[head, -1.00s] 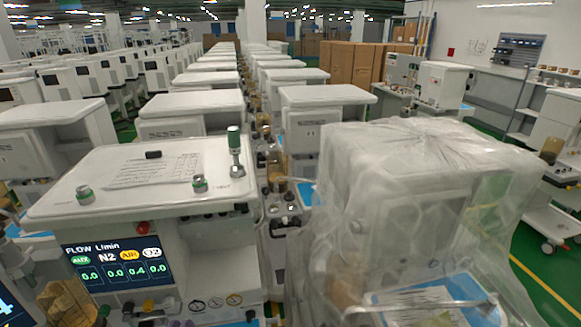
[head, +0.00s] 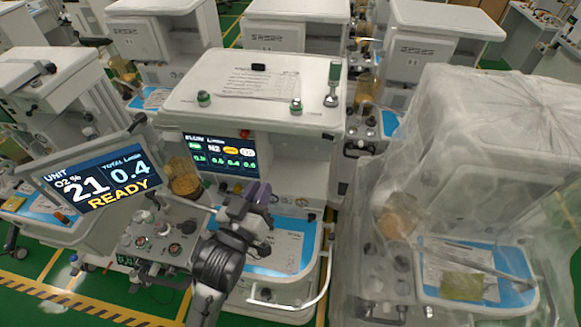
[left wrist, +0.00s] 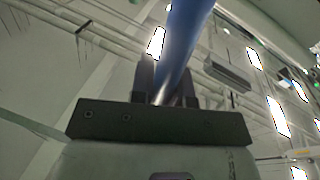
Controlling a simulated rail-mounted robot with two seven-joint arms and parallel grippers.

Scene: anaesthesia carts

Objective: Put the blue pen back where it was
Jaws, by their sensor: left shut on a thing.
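My left gripper (head: 255,200) is in the head view, in front of the flow display of the middle anaesthesia cart (head: 225,85) and above its blue-edged work surface. In the left wrist view, the gripper (left wrist: 166,85) is shut on the blue pen (left wrist: 187,35), which runs up and out of the picture between the fingers. I cannot make out the pen clearly in the head view. A printed sheet (head: 258,84) lies on the cart's white top, with small knobs around it. My right gripper is not in view.
A tilted monitor (head: 105,180) reading READY stands left of my arm. A plastic-covered cart (head: 480,130) stands close on the right. The work surface (head: 285,250) lies below the gripper, with a curved rail (head: 320,285) at its front right. More carts stand behind.

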